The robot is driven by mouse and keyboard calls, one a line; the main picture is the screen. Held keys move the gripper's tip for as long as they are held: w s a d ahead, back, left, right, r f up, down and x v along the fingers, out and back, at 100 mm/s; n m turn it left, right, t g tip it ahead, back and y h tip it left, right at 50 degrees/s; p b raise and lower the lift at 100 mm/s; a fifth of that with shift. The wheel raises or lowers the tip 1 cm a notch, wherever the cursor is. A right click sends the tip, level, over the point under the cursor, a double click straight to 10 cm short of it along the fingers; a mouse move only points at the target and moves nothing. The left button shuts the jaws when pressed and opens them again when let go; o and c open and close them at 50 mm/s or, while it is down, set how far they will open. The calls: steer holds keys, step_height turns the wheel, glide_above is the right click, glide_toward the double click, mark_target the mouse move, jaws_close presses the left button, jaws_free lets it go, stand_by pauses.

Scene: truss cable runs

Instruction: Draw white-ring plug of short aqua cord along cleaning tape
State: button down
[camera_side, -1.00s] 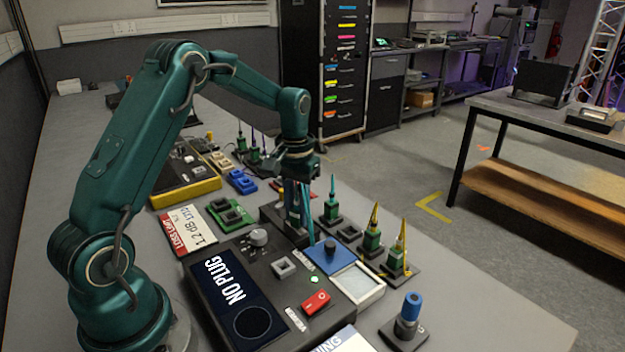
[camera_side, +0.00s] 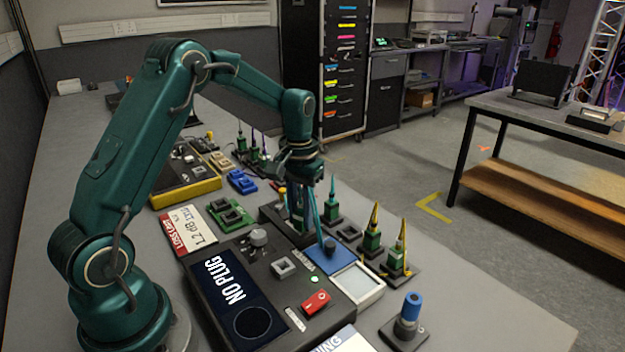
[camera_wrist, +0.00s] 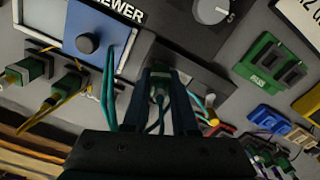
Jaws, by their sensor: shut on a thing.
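My gripper (camera_side: 299,228) is shut on a green plug with aqua cord at it. In the wrist view the plug (camera_wrist: 160,84) shows between the two dark fingers. The white ring cannot be made out. The aqua cord (camera_side: 315,210) arches beside the fingers towards the blue plate; it also shows in the wrist view (camera_wrist: 108,85). A long dark box (camera_side: 272,216), apparently the cleaning-tape unit, lies under the gripper. It shows in the wrist view (camera_wrist: 195,72), partly behind the fingers. The tape and the plug's contact with it are hidden.
A blue plate with a knob (camera_side: 330,248) and a pale framed screen (camera_side: 358,284) lie close to the right. Green plugs stand upright beyond, one with aqua (camera_side: 332,207), others with yellow cords (camera_side: 372,238). The tester reading NO PLUG (camera_side: 238,300) is in front.

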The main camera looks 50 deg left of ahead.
steer(key=shift+a, duration=0.95)
stand_by(1.5)
steer(key=shift+s+a+f, duration=0.1)
steer(key=shift+a, duration=0.9)
stand_by(0.7)
steer(key=shift+r, duration=2.85)
